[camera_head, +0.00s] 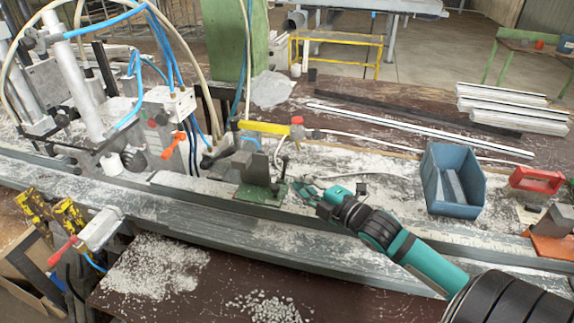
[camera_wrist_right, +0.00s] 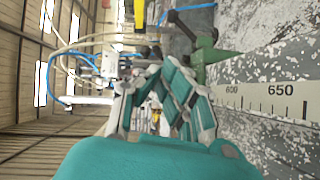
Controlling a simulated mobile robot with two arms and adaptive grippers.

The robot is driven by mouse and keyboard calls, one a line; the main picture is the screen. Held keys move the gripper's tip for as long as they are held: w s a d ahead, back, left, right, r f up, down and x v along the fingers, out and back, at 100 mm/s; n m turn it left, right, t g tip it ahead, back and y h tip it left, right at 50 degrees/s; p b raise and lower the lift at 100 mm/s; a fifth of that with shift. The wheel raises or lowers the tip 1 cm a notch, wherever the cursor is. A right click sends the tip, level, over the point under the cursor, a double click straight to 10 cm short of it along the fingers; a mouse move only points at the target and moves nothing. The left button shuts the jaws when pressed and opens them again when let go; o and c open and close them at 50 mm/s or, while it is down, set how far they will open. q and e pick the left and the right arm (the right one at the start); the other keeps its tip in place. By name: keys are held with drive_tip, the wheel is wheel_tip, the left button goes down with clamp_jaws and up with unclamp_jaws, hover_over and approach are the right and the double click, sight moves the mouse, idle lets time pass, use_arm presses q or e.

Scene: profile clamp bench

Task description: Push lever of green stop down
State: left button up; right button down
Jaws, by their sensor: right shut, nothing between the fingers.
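The green stop (camera_head: 264,193) sits on the bench rail in the middle of the head view, with a grey upright plate on it. Its dark lever (camera_head: 283,167) with a small knob stands up at its right side. In the wrist view the green stop (camera_wrist_right: 207,55) and its dark lever (camera_wrist_right: 181,24) show at the upper right. My right gripper (camera_head: 304,190) is shut and empty just right of the stop, lower than the lever knob. It fills the middle of the wrist view (camera_wrist_right: 165,92). I cannot tell whether it touches the stop. My left gripper is not in view.
A clamp machine with hoses and an orange handle (camera_head: 174,147) stands left. A yellow bar (camera_head: 264,128) lies behind the stop. White chips litter the bench.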

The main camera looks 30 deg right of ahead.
drive_tip(key=p, duration=0.1)
hover_over(287, 181)
drive_tip(key=s+a, duration=0.3)
drive_tip(key=shift+w+d+f, duration=0.15)
drive_tip(key=shift+d+f, duration=0.05)
drive_tip(key=shift+d, duration=0.05)
drive_tip(key=shift+w+d+f+p, duration=0.35)
drive_tip(key=shift+w+d, duration=0.4)
drive_tip(key=shift+w, duration=0.15)
drive_tip(key=shift+w+d+f, duration=0.2)
drive_tip(key=shift+w+d, duration=0.3)
drive_tip(key=shift+d+p, duration=0.1)
drive_tip(key=shift+p, duration=0.25)
